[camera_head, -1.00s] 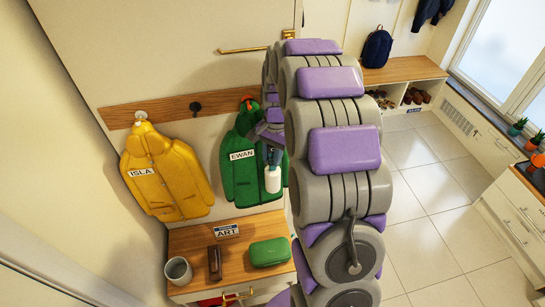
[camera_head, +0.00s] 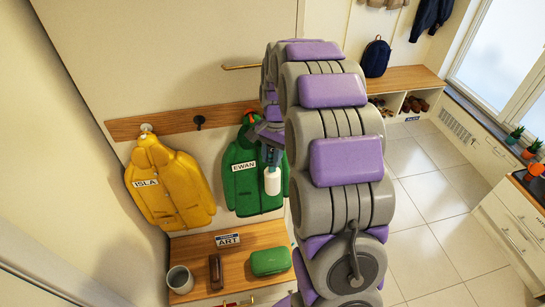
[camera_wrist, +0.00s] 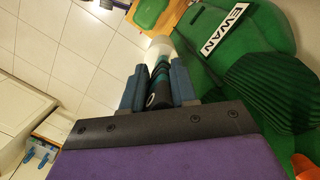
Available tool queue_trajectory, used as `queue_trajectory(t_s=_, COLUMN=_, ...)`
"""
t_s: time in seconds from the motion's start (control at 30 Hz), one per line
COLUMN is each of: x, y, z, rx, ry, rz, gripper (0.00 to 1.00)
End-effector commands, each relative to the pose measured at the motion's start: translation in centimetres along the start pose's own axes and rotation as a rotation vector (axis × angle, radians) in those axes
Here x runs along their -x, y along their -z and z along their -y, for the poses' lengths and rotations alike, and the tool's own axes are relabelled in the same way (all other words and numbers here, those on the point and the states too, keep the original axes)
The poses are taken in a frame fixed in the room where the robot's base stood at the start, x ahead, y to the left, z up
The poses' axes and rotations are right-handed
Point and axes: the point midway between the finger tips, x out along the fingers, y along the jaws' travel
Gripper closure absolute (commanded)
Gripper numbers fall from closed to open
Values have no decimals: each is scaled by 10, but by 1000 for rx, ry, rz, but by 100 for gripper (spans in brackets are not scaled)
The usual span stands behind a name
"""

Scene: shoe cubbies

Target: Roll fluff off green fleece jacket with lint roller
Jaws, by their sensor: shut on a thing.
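The green fleece jacket (camera_head: 247,190) labelled EWAN hangs on the wall rail, and it also fills the right of the wrist view (camera_wrist: 265,75). My gripper (camera_head: 270,153) is in front of the jacket's right side. In the wrist view my gripper (camera_wrist: 158,92) is shut on the handle of the lint roller (camera_wrist: 159,52). The roller's white head (camera_head: 272,181) points down, over or close to the jacket's front; I cannot tell whether it touches. Fluff on the jacket is too small to make out.
A yellow jacket (camera_head: 170,185) labelled ISLA hangs to the left. Below, a wooden bench top (camera_head: 200,248) holds a grey mug (camera_head: 180,279), a brown item (camera_head: 215,271), a green case (camera_head: 269,261) and an ART sign (camera_head: 227,240). The tiled floor (camera_head: 430,190) at right is clear.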

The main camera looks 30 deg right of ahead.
Motion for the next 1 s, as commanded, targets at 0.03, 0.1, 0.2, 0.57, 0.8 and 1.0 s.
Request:
queue_trajectory(t_s=0.03, x=6, y=0, z=0, rx=0, ry=2, rz=-2, gripper=97)
queue_trajectory(t_s=0.1, x=12, y=0, z=0, rx=0, ry=2, rz=-2, gripper=97)
queue_trajectory(t_s=0.2, x=21, y=-1, z=0, rx=0, ry=2, rz=-1, gripper=97)
queue_trajectory(t_s=0.57, x=27, y=0, z=2, rx=0, ry=1, rz=0, gripper=97)
queue_trajectory(t_s=0.8, x=12, y=1, z=2, rx=0, ry=-1, rz=2, gripper=97)
queue_trajectory(t_s=1.0, x=-4, y=4, z=2, rx=0, ry=-2, rz=4, gripper=97)
